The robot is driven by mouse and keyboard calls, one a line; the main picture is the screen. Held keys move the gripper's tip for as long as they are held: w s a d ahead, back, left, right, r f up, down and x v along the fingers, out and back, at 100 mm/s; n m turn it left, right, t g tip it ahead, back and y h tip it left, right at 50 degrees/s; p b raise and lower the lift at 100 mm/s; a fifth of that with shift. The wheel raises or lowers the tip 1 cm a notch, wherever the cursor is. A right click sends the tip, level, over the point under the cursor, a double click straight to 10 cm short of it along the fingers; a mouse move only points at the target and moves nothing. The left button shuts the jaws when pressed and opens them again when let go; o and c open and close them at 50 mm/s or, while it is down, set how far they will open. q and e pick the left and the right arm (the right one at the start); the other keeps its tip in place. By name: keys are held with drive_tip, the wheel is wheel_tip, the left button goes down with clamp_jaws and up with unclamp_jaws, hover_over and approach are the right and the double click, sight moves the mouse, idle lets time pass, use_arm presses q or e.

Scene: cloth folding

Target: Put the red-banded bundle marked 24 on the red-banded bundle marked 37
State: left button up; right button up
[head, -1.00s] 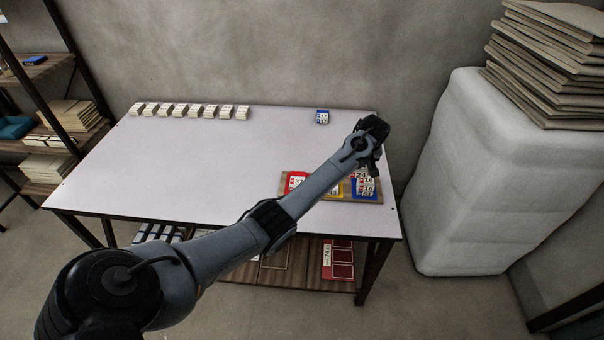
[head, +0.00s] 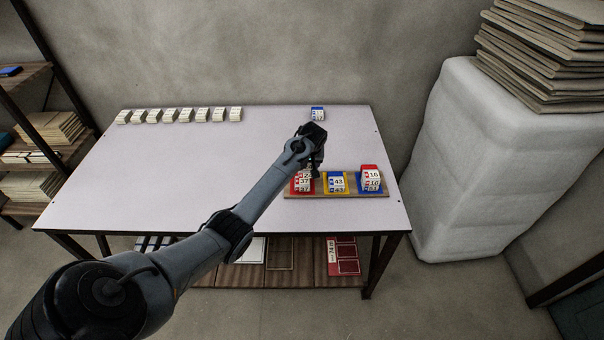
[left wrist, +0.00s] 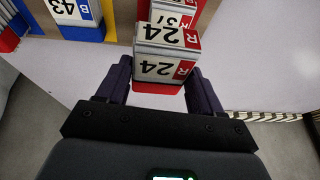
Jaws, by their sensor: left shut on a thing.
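My left gripper (head: 311,170) is over the red slot at the left end of the wooden tray. It is shut on the red-banded bundle marked 24, a white block (left wrist: 165,55) with its fingers on both sides in the left wrist view. The red-banded bundle marked 37 (head: 303,184) sits in the red slot under the gripper in the head view. The bundle marked 37 also shows just behind the held bundle in the left wrist view (left wrist: 174,19). The fingers hide part of both bundles, and I cannot tell whether they touch. My right gripper is not in view.
On the tray (head: 345,195), a blue-banded bundle marked 43 (head: 337,182) is in the yellow slot and a stack marked 16 (head: 372,178) in the blue slot. A blue-marked bundle (head: 317,113) stands behind. Several white bundles (head: 180,115) line the table's back left.

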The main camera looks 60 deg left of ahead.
use_arm(q)
drive_tip(key=shift+s+a+f, duration=0.3)
drive_tip(key=shift+a+f, duration=0.25)
drive_tip(key=shift+a, duration=0.2)
drive_tip(key=shift+f+b, duration=0.75)
drive_tip(key=shift+f, duration=1.25)
drive_tip(key=o, duration=1.1)
drive_tip(key=shift+f, duration=0.1)
drive_tip(key=shift+o, duration=0.2)
